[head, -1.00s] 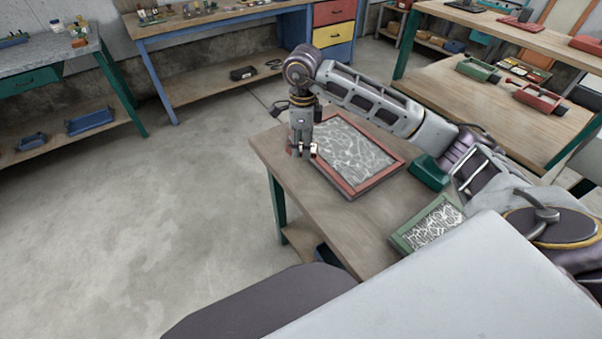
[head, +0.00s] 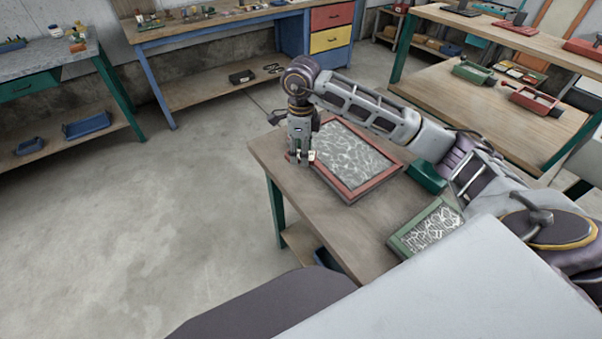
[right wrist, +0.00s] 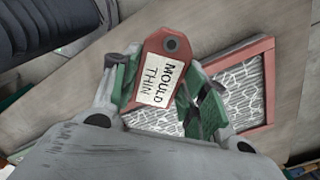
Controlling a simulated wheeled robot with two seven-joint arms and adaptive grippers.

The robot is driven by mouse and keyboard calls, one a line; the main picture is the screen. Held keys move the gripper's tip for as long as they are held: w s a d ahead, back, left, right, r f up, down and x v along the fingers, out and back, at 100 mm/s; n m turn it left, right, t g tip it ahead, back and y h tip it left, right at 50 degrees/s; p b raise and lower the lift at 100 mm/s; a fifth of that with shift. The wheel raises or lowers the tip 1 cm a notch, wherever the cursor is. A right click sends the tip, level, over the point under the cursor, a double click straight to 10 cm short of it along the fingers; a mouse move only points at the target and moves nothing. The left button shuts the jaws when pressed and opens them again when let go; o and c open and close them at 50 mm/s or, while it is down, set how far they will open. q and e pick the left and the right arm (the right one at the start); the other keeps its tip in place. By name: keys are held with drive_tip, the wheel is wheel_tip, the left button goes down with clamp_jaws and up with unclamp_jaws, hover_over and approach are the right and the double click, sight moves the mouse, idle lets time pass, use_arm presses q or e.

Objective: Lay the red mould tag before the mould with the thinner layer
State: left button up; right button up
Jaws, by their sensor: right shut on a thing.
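The red mould tag (right wrist: 171,48) has a pale label reading "MOULD THIN" and a dark eyelet. My right gripper (right wrist: 160,88) is shut on it, between green finger pads. In the head view my right gripper (head: 300,158) points down over the table's left part, beside the red-framed mould (head: 378,184). That mould, also in the right wrist view (right wrist: 269,85), carries a web of pale strands. A smaller green-framed mould (head: 410,223) lies nearer, with bolder white strands and dark gaps. I cannot tell whether the tag touches the table. My left gripper is out of view.
The wooden table (head: 335,222) has bare room in front of the red-framed mould and along its left edge. A green block (head: 428,176) stands right of that mould, close under my arm. Other benches stand farther back.

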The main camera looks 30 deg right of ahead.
sight(301, 178)
wheel_tip(301, 178, down, 4)
drive_tip(key=shift+r, duration=0.2)
drive_tip(key=shift+f, duration=0.65)
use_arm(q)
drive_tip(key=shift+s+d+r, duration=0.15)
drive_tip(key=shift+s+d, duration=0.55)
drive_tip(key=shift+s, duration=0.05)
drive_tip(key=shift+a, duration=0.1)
use_arm(e)
drive_tip(key=shift+f, duration=0.4)
drive_tip(key=shift+f+p, duration=0.35)
drive_tip(key=shift+f, duration=1.1)
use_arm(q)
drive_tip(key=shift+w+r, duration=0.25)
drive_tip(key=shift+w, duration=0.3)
